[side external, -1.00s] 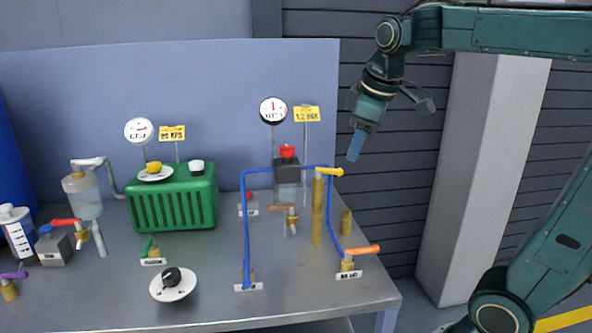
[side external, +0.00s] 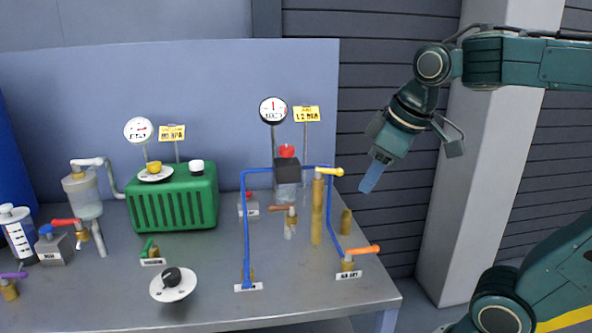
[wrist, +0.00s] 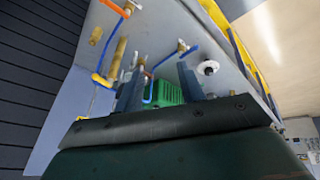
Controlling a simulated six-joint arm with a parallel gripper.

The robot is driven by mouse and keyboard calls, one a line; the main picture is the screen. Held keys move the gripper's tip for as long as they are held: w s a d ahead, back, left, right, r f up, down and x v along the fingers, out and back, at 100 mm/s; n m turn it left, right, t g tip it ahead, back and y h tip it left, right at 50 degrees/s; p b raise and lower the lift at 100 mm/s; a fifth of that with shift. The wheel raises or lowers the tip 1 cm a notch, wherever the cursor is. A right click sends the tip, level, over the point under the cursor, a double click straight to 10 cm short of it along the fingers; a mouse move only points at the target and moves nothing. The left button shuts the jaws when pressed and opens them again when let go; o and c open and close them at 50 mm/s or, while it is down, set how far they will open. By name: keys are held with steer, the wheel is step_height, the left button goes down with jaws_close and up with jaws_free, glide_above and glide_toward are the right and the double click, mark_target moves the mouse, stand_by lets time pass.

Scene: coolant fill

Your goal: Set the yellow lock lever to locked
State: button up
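The yellow lock lever (side external: 329,171) sits on top of a tall brass post (side external: 317,212) near the right end of the bench. It points to the right in the side external view. In the wrist view the yellow lever (wrist: 103,79) shows at the left, beside the foreshortened brass post. My gripper (side external: 369,178) is in the air to the right of the lever, apart from it, pointing down and left. In the wrist view its two dark fingers (wrist: 160,80) stand apart with nothing held between them.
A blue pipe (side external: 246,215) frames the post. An orange-handled valve (side external: 362,249) stands at the front right. A black-and-red capped container (side external: 287,170) is behind. The green ribbed box (side external: 172,205) is further left.

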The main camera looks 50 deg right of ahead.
steer(key=shift+w+d+r, duration=0.1)
steer(key=c, duration=0.7)
steer(key=shift+w+d+r, duration=0.1)
steer(key=shift+w+d, duration=0.05)
steer(key=shift+w, duration=0.05)
jaws_close()
steer(key=w+d+r+m+g+h, duration=0.1)
steer(key=w+d+r+m+h, duration=0.15)
steer(key=w+d+m, duration=0.65)
steer(key=w+d+f+m+g, duration=0.2)
steer(key=w+d+m, duration=0.4)
steer(key=w+d, duration=0.5)
steer(key=d+f, duration=0.1)
steer(key=d, duration=0.3)
steer(key=shift+w+m, duration=0.2)
steer(key=shift+m, duration=0.1)
